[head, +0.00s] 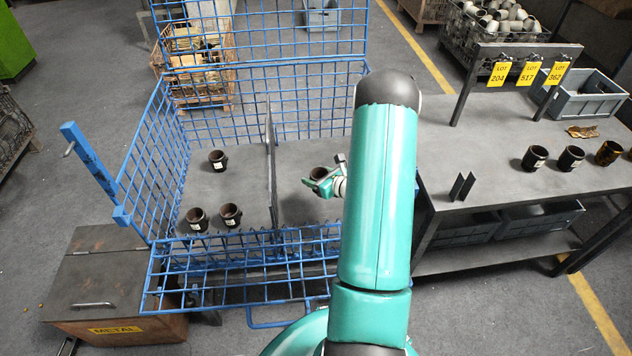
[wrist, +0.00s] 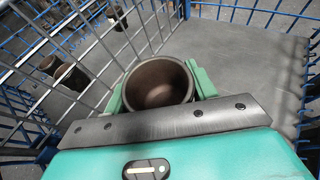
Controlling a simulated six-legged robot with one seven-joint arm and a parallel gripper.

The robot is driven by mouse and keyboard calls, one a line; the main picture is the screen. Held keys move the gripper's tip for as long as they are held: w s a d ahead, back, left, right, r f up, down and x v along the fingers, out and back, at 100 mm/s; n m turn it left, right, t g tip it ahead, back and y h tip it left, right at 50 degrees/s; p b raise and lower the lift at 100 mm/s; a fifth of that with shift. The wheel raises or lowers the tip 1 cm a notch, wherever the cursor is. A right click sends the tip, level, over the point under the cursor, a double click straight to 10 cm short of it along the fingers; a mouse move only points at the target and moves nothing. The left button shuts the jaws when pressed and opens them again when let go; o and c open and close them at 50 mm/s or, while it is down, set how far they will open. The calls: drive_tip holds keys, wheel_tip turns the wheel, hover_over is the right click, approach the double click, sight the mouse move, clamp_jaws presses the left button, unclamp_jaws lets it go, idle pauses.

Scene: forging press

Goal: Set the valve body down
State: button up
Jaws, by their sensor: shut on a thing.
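A dark, cup-shaped valve body (head: 319,173) is in my gripper (head: 324,184), over the right compartment of the blue wire cage (head: 228,254). In the wrist view the valve body (wrist: 158,84) stands between the two green fingers of my gripper (wrist: 160,88), its round mouth facing the camera. The fingers are shut on its sides. The underside of the valve body is hidden, so I cannot tell whether it touches the cage floor (wrist: 238,65). A divider (head: 271,165) stands to the left of my gripper.
The left compartment holds three similar valve bodies (head: 218,160). The bench (head: 465,150) at right carries several dark parts (head: 535,157), a small black bracket (head: 462,187), yellow lot tags (head: 529,73) and a grey crate (head: 585,97). Bare floor shows in the right compartment around my gripper.

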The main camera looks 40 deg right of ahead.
drive_tip(key=shift+w+f, duration=0.2)
drive_tip(key=shift+f, duration=1.3)
drive_tip(key=shift+f, duration=0.1)
drive_tip(key=shift+f, duration=0.35)
drive_tip(key=shift+f, duration=0.15)
drive_tip(key=o, duration=1.3)
drive_tip(key=shift+c, duration=0.2)
drive_tip(key=shift+r, duration=0.2)
drive_tip(key=v, duration=0.8)
drive_tip(key=shift+w+r, duration=0.2)
drive_tip(key=shift+r, duration=0.15)
